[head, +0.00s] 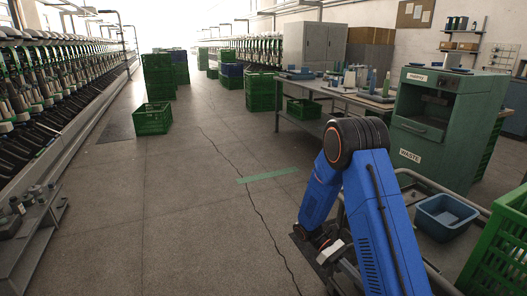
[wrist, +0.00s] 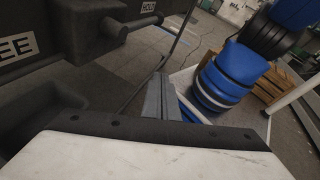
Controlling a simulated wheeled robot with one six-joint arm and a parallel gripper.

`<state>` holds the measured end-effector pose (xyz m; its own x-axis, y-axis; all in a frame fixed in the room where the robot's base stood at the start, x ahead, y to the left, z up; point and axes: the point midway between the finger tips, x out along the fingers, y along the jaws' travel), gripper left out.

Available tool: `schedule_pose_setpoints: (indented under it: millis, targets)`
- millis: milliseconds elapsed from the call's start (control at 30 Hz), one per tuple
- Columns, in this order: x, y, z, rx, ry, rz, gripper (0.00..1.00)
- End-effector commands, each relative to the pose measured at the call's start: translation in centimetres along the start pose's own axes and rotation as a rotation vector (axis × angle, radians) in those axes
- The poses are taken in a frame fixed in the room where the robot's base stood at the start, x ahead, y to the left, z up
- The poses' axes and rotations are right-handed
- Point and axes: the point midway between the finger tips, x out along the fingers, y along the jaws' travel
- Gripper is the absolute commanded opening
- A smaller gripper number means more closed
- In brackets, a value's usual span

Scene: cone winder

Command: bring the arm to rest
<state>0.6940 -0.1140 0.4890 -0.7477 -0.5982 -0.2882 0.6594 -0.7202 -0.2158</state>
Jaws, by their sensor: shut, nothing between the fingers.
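My blue arm (head: 362,200) is folded at the lower right of the head view, with its dark elbow joint uppermost and the forearm slanting down to the left. My gripper (wrist: 160,95) shows in the wrist view as grey fingers close together beyond a dark plate and a white body. It is shut and holds nothing. In the head view the wrist end is low beside the cart rail, and the fingers cannot be made out clearly there.
A green waste cabinet (head: 446,127), a blue bin (head: 446,216) and a green crate (head: 503,240) stand at right. A workbench (head: 345,96) lies behind. Winding machines line the left. A green crate (head: 152,119) stands on the floor; the middle aisle is clear.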

Motion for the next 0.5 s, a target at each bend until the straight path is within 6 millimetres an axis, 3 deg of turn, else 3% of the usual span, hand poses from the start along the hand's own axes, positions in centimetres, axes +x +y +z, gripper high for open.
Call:
schedule_pose_setpoints:
  millis: [500]
  targets:
    - [-0.6, -4.3, 8.6, 0.203, 0.364, -0.007, 0.00]
